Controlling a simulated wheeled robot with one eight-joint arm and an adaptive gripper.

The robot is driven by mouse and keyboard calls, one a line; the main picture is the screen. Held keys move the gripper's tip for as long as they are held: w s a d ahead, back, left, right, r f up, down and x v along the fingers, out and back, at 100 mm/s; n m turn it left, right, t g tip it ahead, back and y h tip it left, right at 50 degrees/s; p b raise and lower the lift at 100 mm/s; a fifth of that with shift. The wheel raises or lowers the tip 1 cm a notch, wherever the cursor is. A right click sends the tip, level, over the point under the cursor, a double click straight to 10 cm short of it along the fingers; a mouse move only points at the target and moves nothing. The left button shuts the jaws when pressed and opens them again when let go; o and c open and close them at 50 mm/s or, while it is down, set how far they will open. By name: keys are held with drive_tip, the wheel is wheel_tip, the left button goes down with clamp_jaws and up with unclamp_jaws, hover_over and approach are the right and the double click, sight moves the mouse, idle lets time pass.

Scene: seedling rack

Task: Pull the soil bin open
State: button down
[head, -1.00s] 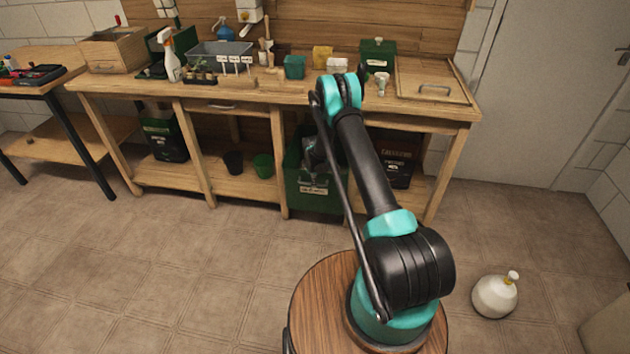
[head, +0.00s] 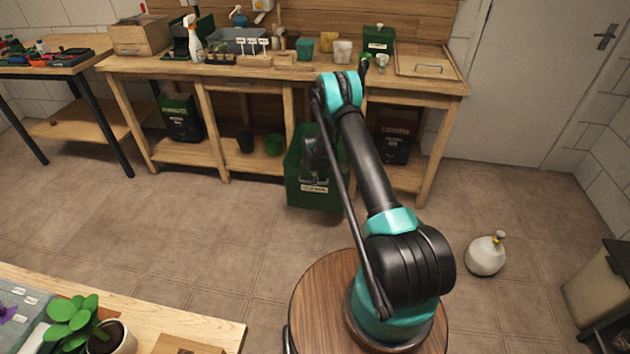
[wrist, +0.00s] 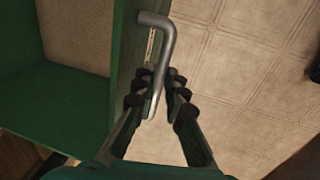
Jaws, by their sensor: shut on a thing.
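The soil bin (head: 318,194) is a dark green box with a pale label on its front. It stands out past the front of the workbench's lower shelf, in the middle of the head view. In the wrist view, its green wall (wrist: 122,60) and part of its interior show at the left. A grey metal bar handle (wrist: 166,50) sticks out from the bin's front. My gripper (wrist: 158,82) is shut on this handle, with a finger on each side. In the head view my arm hides part of the bin, and the gripper is hard to make out.
The workbench (head: 277,68) holds pots, a tray and a spray bottle. A white round jug (head: 485,256) stands on the floor at right. A table with a potted plant (head: 72,318) is at the lower left. The tiled floor before the bin is clear.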

drive_tip(key=c, duration=1.6)
unclamp_jaws()
drive_tip(key=shift+r, duration=0.1)
drive_tip(key=r, duration=0.4)
drive_tip(key=s+r, duration=0.1)
drive_tip(key=r, duration=0.2)
drive_tip(key=s+r, duration=0.1)
drive_tip(key=r, duration=0.3)
drive_tip(key=shift+s+a+r, duration=0.1)
drive_tip(key=shift+a+r, duration=0.15)
drive_tip(key=shift+r, duration=0.05)
